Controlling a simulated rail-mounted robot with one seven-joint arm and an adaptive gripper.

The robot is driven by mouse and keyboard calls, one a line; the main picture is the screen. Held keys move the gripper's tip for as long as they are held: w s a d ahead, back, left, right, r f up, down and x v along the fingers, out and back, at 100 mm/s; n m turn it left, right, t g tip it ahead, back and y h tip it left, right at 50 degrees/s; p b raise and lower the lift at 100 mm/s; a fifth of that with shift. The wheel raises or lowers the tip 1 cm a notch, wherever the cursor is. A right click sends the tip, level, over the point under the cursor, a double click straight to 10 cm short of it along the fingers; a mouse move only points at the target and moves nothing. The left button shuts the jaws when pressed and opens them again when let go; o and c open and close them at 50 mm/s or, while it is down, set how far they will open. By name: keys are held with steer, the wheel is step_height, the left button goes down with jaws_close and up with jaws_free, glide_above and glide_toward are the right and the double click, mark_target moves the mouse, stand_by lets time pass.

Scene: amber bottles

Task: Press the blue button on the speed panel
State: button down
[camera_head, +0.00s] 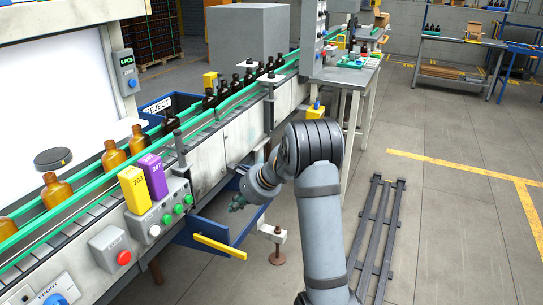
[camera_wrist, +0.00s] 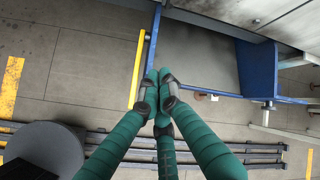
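Two blue buttons show in the head view. One blue button (camera_head: 132,83) is on a grey box marked "6 PCS" (camera_head: 124,66) on the post at upper left. I cannot read a "speed" label on either. My gripper (camera_head: 238,203) hangs beside the conveyor, right of both buttons and apart from them.
A grey box with green and white buttons (camera_head: 160,217), a red button box (camera_head: 112,248), and yellow and purple cartons (camera_head: 135,190) line the conveyor. Amber bottles (camera_head: 57,190) stand on the belt. A blue frame with a yellow bar (camera_head: 219,246) is just below my gripper.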

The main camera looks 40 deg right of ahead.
steer(key=s+d+r+m+t+h+p, duration=0.1)
steer(key=s+d+r+m+h+p, duration=0.1)
steer(key=s+d+r+m+p, duration=0.3)
steer(key=s+d+r+m+t+h+p, duration=0.1)
steer(key=s+d+r+m+h+p, duration=0.2)
steer(key=d+r+p, duration=1)
steer(key=s+d+r+m, duration=0.1)
steer(key=d+r, duration=0.2)
steer(key=d, duration=0.2)
steer(key=s+d+r+m, duration=0.1)
steer(key=s+d+r, duration=0.1)
steer(key=d, duration=0.3)
steer(key=shift+d+r+m+h, duration=0.25)
steer(key=shift+r+m+h, duration=0.05)
steer(key=shift+r, duration=0.2)
